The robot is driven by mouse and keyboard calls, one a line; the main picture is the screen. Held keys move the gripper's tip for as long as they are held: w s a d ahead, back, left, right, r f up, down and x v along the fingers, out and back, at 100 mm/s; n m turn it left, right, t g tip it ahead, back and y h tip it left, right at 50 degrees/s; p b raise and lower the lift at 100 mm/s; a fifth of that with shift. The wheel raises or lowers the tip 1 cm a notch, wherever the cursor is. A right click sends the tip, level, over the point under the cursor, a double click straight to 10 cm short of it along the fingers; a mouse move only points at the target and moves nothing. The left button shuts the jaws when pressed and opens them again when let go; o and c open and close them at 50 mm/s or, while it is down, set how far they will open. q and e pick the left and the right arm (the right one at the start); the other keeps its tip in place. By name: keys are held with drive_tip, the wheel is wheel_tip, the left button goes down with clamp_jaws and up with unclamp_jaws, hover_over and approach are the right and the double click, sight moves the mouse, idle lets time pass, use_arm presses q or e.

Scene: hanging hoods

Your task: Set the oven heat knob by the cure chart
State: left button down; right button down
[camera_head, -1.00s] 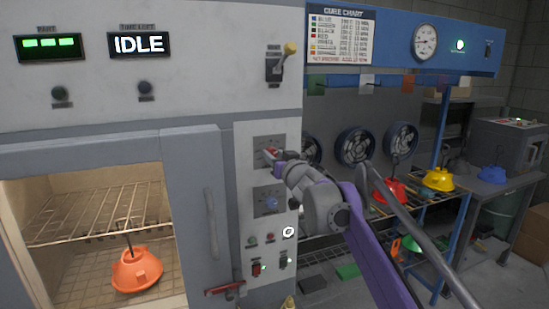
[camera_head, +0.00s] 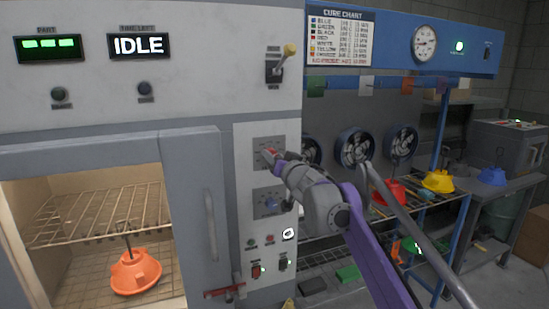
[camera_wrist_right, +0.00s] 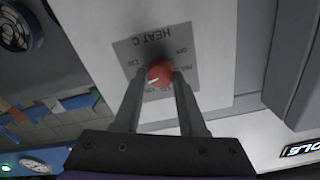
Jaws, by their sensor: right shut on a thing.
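The red heat knob sits on a grey plate marked HEAT C (camera_wrist_right: 150,35) on the oven's control panel (camera_head: 257,225). In the right wrist view the red knob (camera_wrist_right: 160,73) shows upside down between the fingers, with a white pointer line. My right gripper (camera_head: 272,155) is shut on this knob; its fingers also show in the wrist view (camera_wrist_right: 158,85). The cure chart (camera_head: 340,38) hangs at the upper middle, with coloured rows too small to read surely. The oven (camera_head: 90,120) reads IDLE, and an orange hood (camera_head: 135,272) is inside. My left gripper is out of view.
The oven door handle (camera_head: 211,225) stands left of the panel. Fans (camera_head: 354,147) and a rack with red (camera_head: 390,192) and yellow hoods (camera_head: 438,181) are at right.

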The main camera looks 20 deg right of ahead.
drive_tip(key=shift+c, duration=2.3)
unclamp_jaws()
drive_tip(key=s+b, duration=0.1)
drive_tip(key=s, duration=0.9)
drive_tip(key=shift+s+d+b, duration=0.3)
drive_tip(key=shift+s+d, duration=0.1)
drive_tip(key=shift+d, duration=0.05)
drive_tip(key=s+a+f+n+g+p, duration=0.1)
drive_tip(key=s+f+g, duration=0.5)
drive_tip(key=s+f, duration=1.1)
drive_tip(key=s+a+f+n+g+h+p, duration=0.1)
drive_tip(key=s+a+f+g+p, duration=0.3)
drive_tip(key=s+f, duration=1.3)
wheel_tip(320, 180, down, 4)
drive_tip(key=n+g, duration=0.1)
drive_tip(key=g, duration=0.1)
drive_tip(key=shift+s+g+h+p, duration=0.3)
drive_tip(key=shift+p, duration=0.05)
